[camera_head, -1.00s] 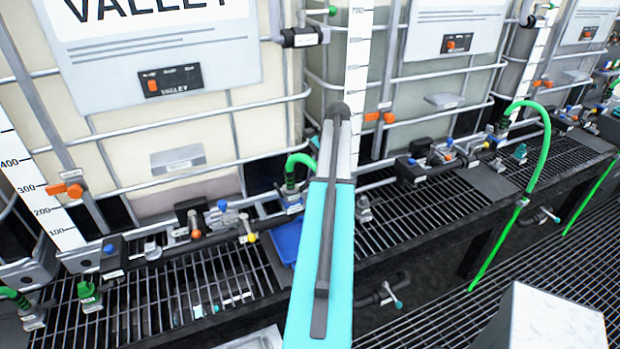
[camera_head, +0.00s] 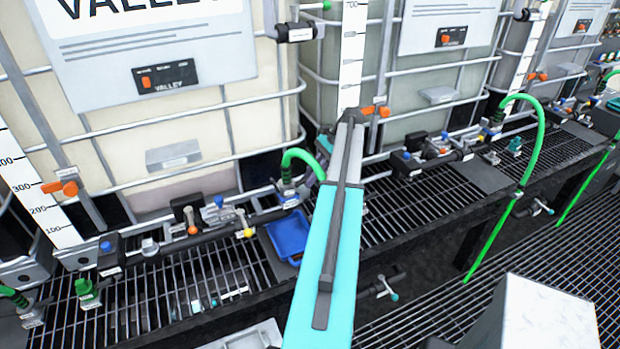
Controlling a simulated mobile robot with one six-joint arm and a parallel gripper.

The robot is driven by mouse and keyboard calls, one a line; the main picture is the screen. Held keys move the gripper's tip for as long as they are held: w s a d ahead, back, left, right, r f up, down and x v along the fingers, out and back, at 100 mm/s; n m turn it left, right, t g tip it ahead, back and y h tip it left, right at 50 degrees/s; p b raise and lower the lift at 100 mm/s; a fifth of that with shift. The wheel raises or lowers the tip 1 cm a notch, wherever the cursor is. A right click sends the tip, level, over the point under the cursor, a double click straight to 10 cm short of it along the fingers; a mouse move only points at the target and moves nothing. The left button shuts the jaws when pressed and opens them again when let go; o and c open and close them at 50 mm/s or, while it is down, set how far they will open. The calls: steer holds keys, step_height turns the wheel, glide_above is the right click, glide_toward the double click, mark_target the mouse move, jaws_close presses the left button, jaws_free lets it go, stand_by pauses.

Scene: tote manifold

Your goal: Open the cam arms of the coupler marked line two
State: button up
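A green hose (camera_head: 303,156) bends down into a coupler (camera_head: 287,188) on the pipework, just left of my arm. Its tag is too small to read, and its cam arms cannot be made out clearly. A capped green coupler (camera_head: 87,292) stands on the grating at lower left, and another green fitting (camera_head: 515,146) is at right. I cannot tell which is marked line two. My teal arm reaches up the middle of the view. A teal part of it shows behind, close to the hose. My gripper is hidden behind the arm.
A blue tray (camera_head: 286,238) lies below the coupler. Pipes with valves (camera_head: 218,216) run along the black grating (camera_head: 395,212). Caged totes (camera_head: 190,110) stand behind. A tall green hose (camera_head: 541,140) hangs over the front edge at right. A white box (camera_head: 550,312) is at lower right.

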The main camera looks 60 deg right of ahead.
steer(key=o, duration=0.4)
steer(key=shift+o, duration=0.2)
steer(key=shift+r, duration=0.1)
steer(key=v, duration=0.7)
steer(key=shift+s+d+r, duration=0.1)
steer(key=shift+r, duration=0.05)
stand_by(0.4)
